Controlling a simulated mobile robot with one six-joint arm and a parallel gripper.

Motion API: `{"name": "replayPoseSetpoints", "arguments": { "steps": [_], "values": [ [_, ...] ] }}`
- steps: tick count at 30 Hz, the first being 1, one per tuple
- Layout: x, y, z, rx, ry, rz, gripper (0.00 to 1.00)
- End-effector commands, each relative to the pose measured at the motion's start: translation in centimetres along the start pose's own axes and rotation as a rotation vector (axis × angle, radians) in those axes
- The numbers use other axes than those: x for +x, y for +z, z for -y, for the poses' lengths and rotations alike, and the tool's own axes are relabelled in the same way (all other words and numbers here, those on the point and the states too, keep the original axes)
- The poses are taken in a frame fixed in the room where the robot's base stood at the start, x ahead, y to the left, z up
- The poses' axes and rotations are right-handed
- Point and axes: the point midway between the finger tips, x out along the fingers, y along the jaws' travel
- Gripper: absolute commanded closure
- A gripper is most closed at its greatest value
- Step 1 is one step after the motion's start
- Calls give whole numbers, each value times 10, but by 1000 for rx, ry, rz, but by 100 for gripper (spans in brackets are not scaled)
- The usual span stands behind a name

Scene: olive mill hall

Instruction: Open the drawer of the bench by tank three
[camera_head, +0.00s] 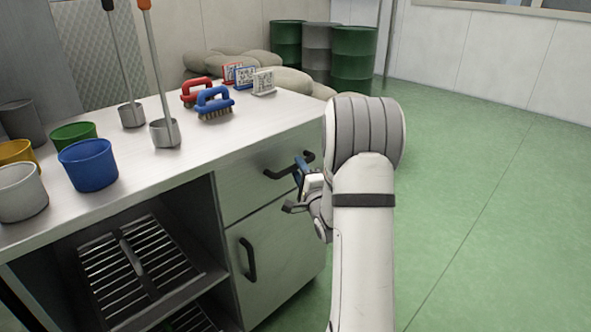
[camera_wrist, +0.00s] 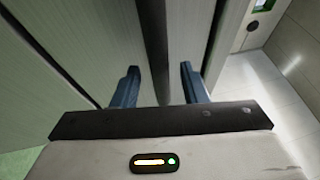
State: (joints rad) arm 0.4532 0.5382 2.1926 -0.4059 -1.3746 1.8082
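The metal bench (camera_head: 160,175) has a grey drawer front (camera_head: 262,172) at its upper right, which looks flush with the cabinet door below. The dark drawer handle (camera_head: 283,171) sticks out from it. My gripper (camera_head: 297,185) is at the handle, partly hidden by my own arm. In the wrist view, my two blue fingers (camera_wrist: 160,86) stand apart, with a dark bar (camera_wrist: 156,45), which looks like the handle, between them. A gap shows on each side of the bar, so the gripper is open and not clamped on it.
The cabinet door (camera_head: 280,245) with its own handle (camera_head: 247,260) is below the drawer. Buckets (camera_head: 88,165), brushes (camera_head: 214,103) and small tag stands (camera_head: 263,82) are on the bench top. Green drums (camera_head: 355,58) and sacks (camera_head: 285,80) stand behind. The green floor (camera_head: 490,220) at right is clear.

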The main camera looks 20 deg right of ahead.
Motion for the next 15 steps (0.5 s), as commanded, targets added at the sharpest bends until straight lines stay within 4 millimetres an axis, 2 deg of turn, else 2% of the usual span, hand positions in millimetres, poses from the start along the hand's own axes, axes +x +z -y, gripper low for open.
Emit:
{"name": "replayPoseSetpoints", "arguments": {
  "steps": [6, 14, 15],
  "values": [
    [18, 0, 0, 0, 0, -2, 60],
    [18, -1, 0, 0, 1, -2, 60],
    [18, -1, 0, -1, 1, -2, 64]
  ]
}}
